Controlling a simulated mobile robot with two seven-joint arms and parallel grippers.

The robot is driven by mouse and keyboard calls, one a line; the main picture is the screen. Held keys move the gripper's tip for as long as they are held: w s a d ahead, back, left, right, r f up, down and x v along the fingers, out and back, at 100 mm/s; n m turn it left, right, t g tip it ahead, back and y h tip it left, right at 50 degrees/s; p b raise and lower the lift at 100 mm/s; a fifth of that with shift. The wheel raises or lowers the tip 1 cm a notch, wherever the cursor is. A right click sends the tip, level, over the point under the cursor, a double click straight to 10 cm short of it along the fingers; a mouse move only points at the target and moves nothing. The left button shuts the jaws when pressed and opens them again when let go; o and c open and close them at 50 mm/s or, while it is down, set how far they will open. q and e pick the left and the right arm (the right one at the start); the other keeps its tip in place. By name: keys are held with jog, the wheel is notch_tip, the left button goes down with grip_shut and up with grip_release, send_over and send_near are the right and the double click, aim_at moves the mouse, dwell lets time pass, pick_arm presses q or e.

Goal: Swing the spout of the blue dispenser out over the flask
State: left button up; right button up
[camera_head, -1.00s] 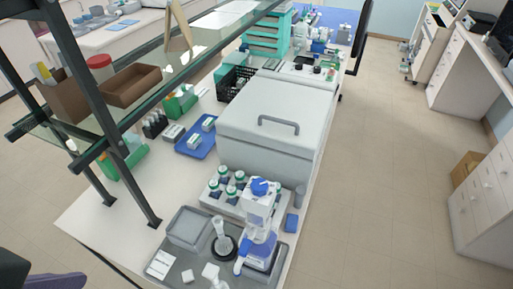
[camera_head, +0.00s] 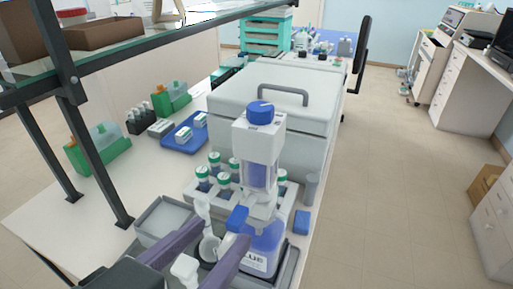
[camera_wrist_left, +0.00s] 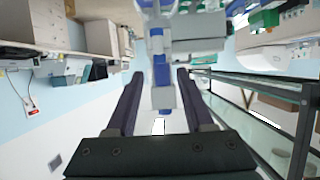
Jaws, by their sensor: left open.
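The blue dispenser (camera_head: 258,145) stands upright on the grey tray, with a blue cap, a white body and a blue base. Its spout (camera_head: 237,217) has a blue part and points toward the front left. The flask (camera_head: 203,208) stands just left of the spout; its lower part is partly hidden by a finger. My left gripper (camera_head: 221,231) is open, its purple fingers at the spout. In the left wrist view the blue and white spout (camera_wrist_left: 162,88) lies between the fingers (camera_wrist_left: 157,98), with gaps on both sides. My right gripper is not in view.
A grey tray (camera_head: 140,222) holds the dispenser and flask. Several green-capped bottles (camera_head: 203,178) stand behind it. A large grey lidded box (camera_head: 230,100) lies farther back. A glass shelf on dark posts (camera_head: 92,150) rises at left. Open floor lies at right.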

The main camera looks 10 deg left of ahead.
aim_at(237, 214)
pick_arm(q)
jog(key=x, duration=0.6)
jog(key=shift+w+f, duration=0.15)
jog(key=shift+w, duration=0.15)
grip_shut()
dwell(1.1)
